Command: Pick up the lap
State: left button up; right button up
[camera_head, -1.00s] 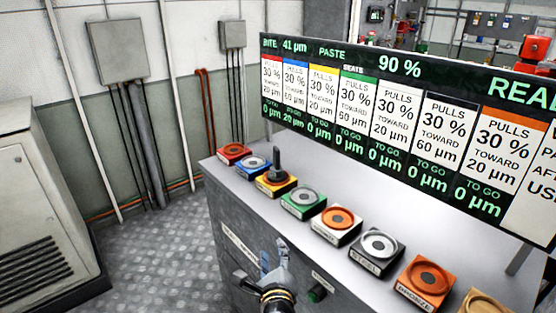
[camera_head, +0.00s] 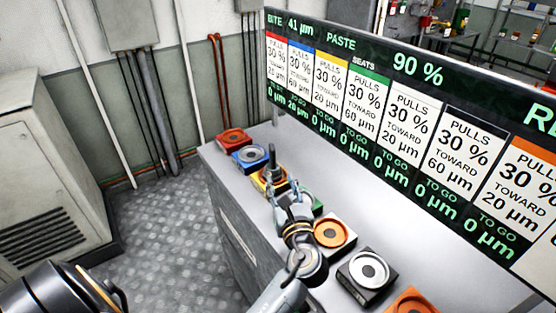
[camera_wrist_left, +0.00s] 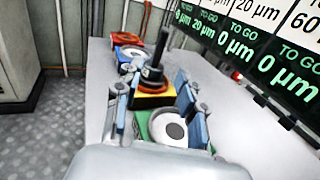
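The lap, a dark tool with an upright handle (camera_head: 271,158), stands on the yellow block (camera_head: 258,181) in the row on the bench. In the left wrist view the lap (camera_wrist_left: 153,68) is upright, with its round base on the yellow block (camera_wrist_left: 152,101). My left gripper (camera_head: 284,192) is just in front of the lap, over the green block, partly hiding both blocks. In the wrist view its two fingers are spread apart, one on each side of the line to the lap, with nothing held between them. My right gripper is not seen.
Red (camera_head: 233,140), blue (camera_head: 250,158), green (camera_wrist_left: 168,129), white-and-orange (camera_head: 332,234) and dark steel (camera_head: 367,272) blocks line the grey bench. A large display panel (camera_head: 400,115) stands behind the row. A grey cabinet (camera_head: 45,190) stands left across open floor.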

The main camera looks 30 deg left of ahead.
aim_at(274, 158)
pick_arm(q)
jog(key=p+x, duration=0.1)
jog(key=x, duration=0.5)
jog(key=shift+s+a+r, duration=0.1)
jog(key=shift+s+a, duration=0.05)
jog(key=shift+a, duration=0.05)
jog(key=shift+w+a, duration=0.2)
jog(key=shift+w, duration=0.1)
jog(key=p+x, duration=0.1)
jog(key=x, duration=0.3)
jog(key=shift+w+a+r, duration=0.1)
jog(key=shift+w+r, duration=0.05)
jog(key=shift+w, duration=0.2)
jog(key=shift+w+a, duration=0.2)
jog(key=shift+s, duration=0.1)
jog(key=shift+c, duration=0.6)
grip_shut()
